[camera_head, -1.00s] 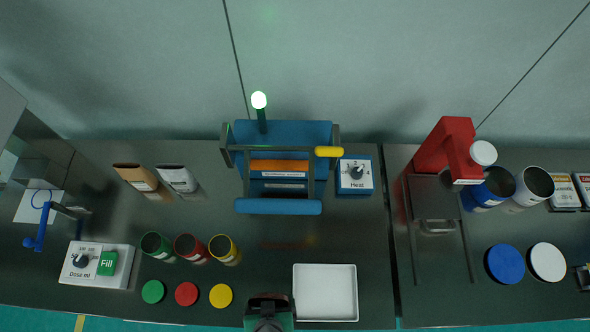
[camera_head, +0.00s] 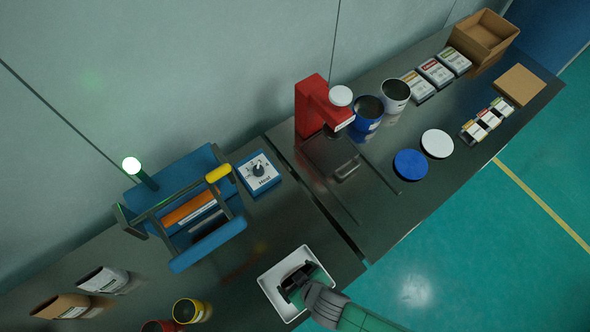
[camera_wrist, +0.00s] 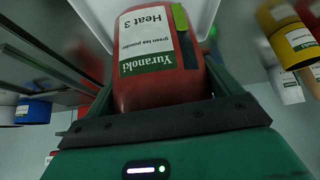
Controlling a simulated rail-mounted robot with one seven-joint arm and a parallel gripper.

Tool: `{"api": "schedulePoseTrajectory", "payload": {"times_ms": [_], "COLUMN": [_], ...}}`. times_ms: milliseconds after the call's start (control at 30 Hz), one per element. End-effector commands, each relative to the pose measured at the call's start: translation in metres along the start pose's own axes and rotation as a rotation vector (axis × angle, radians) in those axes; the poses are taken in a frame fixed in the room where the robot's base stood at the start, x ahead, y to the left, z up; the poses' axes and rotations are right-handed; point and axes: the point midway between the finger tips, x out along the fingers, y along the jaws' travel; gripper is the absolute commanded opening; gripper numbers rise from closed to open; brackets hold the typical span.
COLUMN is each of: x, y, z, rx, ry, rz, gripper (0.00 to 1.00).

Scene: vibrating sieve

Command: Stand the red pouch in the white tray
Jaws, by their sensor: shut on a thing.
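The red pouch (camera_wrist: 160,80) carries a white and green label reading "Yuranoki green tea powder Heat 3". In the wrist view it sits between the fingers of my gripper (camera_wrist: 165,100), which is shut on it. The white tray (camera_head: 267,283) lies near the bench's front edge. In the head view my gripper (camera_head: 298,280) is over the tray, and it hides the pouch there. The white tray wall (camera_wrist: 95,18) also shows beyond the pouch in the wrist view. I cannot tell whether the pouch touches the tray floor.
The blue sieve machine (camera_head: 190,205) with its lit green lamp stands behind and left of the tray. The Heat dial box (camera_head: 260,174) is behind the tray. A red press (camera_head: 318,105), blue lid (camera_head: 411,165) and white lid (camera_head: 437,144) are to the right.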

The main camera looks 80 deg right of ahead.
Motion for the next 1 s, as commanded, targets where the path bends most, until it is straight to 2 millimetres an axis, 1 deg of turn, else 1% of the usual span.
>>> {"api": "schedulePoseTrajectory", "payload": {"times_ms": [33, 100, 167, 500, 533, 567, 600, 933, 1000], "x": [0.009, 0.019, 0.024, 0.028, 0.028, 0.028, 0.027, 0.027, 0.024], "y": [-0.002, -0.003, -0.002, -0.003, -0.002, -0.003, -0.003, -0.003, -0.003], "z": [0.007, 0.013, 0.017, 0.019, 0.020, 0.019, 0.019, 0.019, 0.017], "rx": [-0.002, -0.001, -0.002, -0.001, -0.001, -0.001, -0.001, -0.001, -0.001], "ry": [-0.006, -0.005, -0.005, -0.003, -0.003, -0.003, -0.003, -0.004, -0.003], "rz": [-0.002, -0.002, -0.001, -0.002, -0.002, -0.002, -0.002, -0.002, -0.002], "gripper": [0.51, 0.51, 0.51, 0.51, 0.92, 0.98, 1.00, 1.00, 1.00]}}
